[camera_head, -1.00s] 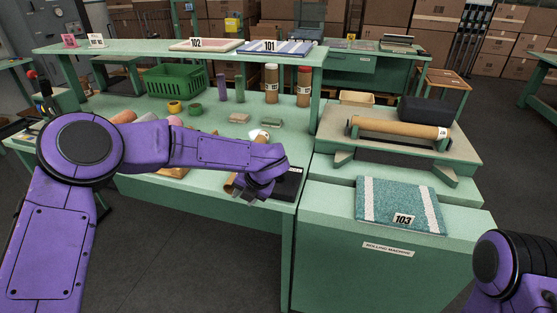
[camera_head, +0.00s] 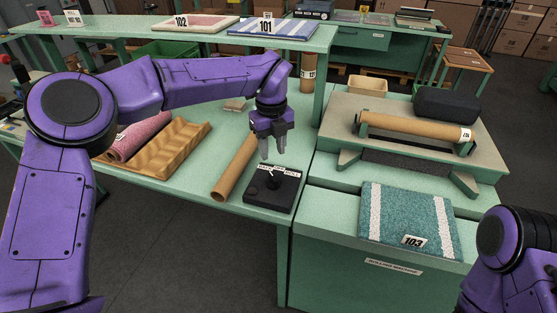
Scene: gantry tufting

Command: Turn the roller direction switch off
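The roller direction switch is a black box (camera_head: 271,194) near the front right corner of the green table. It has a white label strip along its back edge and a small lever on top. I cannot tell clearly which mark the lever points to. My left gripper (camera_head: 273,155) points down just above and behind the box. Its two fingers are apart with nothing between them, and it looks clear of the lever. My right gripper is out of view; only part of my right arm shows at the lower right.
A cardboard tube (camera_head: 234,168) lies just left of the switch box. A wavy tan holder (camera_head: 172,152) and a pink roll (camera_head: 137,136) lie further left. The rolling machine (camera_head: 345,255) at the right carries a brown roll (camera_head: 415,127) and a teal folded mat (camera_head: 408,215).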

